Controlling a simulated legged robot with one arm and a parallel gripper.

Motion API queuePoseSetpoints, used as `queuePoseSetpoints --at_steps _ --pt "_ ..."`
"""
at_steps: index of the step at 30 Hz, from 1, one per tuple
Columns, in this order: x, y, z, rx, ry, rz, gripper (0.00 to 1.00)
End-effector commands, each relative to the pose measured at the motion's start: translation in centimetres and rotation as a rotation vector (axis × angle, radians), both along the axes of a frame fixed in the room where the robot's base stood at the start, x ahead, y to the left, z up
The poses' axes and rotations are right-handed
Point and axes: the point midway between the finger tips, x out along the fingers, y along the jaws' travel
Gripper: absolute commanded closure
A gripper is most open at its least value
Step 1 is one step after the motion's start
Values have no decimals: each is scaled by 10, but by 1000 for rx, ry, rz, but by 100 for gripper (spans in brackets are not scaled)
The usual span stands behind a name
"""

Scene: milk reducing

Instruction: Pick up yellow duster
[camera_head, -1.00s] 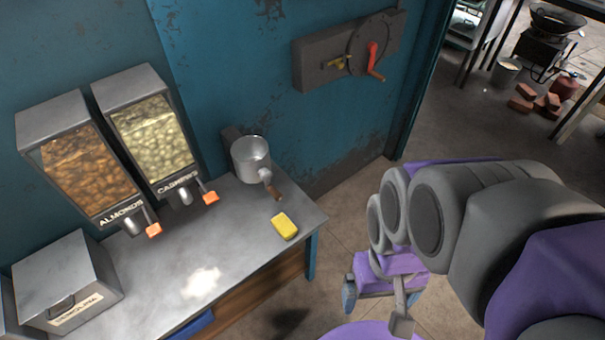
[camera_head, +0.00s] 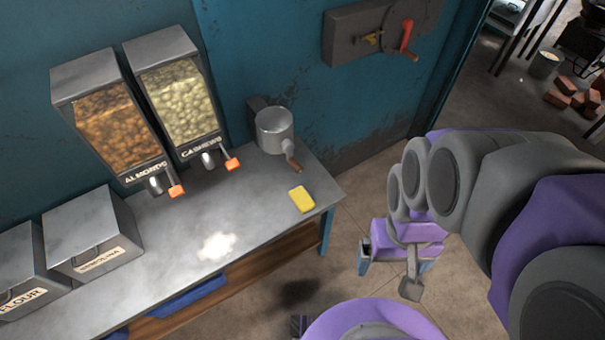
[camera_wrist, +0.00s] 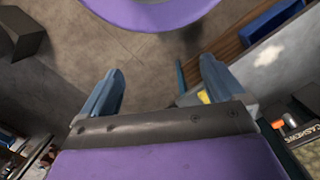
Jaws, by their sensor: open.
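The yellow duster (camera_head: 302,199) is a small yellow block lying flat near the right end of the grey counter (camera_head: 255,215) in the head view. In the wrist view a small yellow patch (camera_wrist: 204,97) shows just beside one finger, mostly hidden by it. My gripper (camera_head: 386,262) is to the right of the counter, past its end and apart from the duster.
A metal grinder (camera_head: 274,130) with a wooden handle stands behind the duster by the wall. Almond (camera_head: 113,125) and cashew (camera_head: 180,95) dispensers hang over the counter. Semolina (camera_head: 92,235) and flour (camera_head: 18,275) bins stand at left.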

Motion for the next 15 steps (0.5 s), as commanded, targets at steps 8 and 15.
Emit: queuePoseSetpoints --at_steps 8,15 --pt "95 -18 -39 -82 -123 77 4" --pt "173 -17 -83 -113 -248 186 4"
